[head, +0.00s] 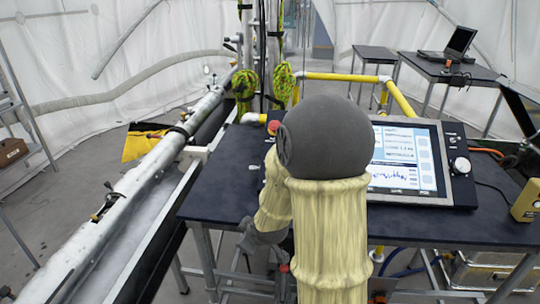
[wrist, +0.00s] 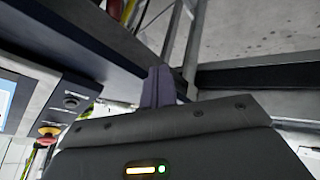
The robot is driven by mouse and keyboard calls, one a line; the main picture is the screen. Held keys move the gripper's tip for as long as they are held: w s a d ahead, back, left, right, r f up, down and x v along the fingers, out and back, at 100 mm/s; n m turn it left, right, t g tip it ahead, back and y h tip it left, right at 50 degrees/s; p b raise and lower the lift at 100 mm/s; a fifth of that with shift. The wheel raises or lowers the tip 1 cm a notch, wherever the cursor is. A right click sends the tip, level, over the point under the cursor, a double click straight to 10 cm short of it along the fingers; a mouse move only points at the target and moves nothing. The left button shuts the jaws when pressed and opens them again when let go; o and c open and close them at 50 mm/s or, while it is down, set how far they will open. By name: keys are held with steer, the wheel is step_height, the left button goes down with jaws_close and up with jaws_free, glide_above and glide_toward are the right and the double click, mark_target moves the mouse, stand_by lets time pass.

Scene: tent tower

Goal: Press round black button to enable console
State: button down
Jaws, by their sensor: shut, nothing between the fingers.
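The console (head: 428,204) stands on the dark table, its lit screen partly hidden behind my arm in the head view. In the wrist view, a round black button (wrist: 72,101) sits on the console's side panel, between the screen and the panel edge. A red mushroom button (wrist: 49,131) with a yellow base is beside it; a red button (head: 273,127) also shows left of my arm in the head view. My gripper (wrist: 158,72) is shut and empty, its fingertips apart from the black button, which lies to their left in the wrist view. In the head view my gripper's fingertips are not clear.
The dark table (head: 222,190) has a bare left part. A long metal pipe (head: 140,190) runs along its left. A yellow rail (head: 345,77) stands behind the console. A yellow box (head: 526,203) is at the right edge. A laptop (head: 455,47) sits on a back table.

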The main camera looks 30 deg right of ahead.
steer(key=w+d+r+n+t+p, duration=0.3)
steer(key=w+d+r+p, duration=0.1)
steer(key=r, duration=0.4)
steer(key=w+d+r+n+t+p, duration=0.3)
steer(key=w+d+r+t+p, duration=0.1)
steer(key=p, duration=0.5)
step_height(320, 180, up, 4)
steer(key=shift+w+d+f+h, duration=0.15)
steer(key=shift+w+d+h, duration=0.35)
steer(key=shift+d, duration=0.55)
steer(key=w+f+b, duration=0.1)
steer(key=f, duration=0.1)
steer(key=w+d+f+b, duration=0.1)
steer(key=f, duration=0.1)
steer(key=w+d+f+b, duration=0.1)
steer(key=f, duration=0.1)
steer(key=shift+w+d+f, duration=0.2)
steer(key=shift+w+f, duration=0.05)
steer(key=shift+w, duration=0.1)
steer(key=shift+w+d+f+b, duration=0.25)
steer(key=shift+w+f+b, duration=0.05)
steer(key=shift+f, duration=0.05)
steer(key=shift+f, duration=0.1)
steer(key=shift+w+d+f+b, duration=0.2)
steer(key=shift+f+b, duration=0.1)
steer(key=shift+b, duration=0.35)
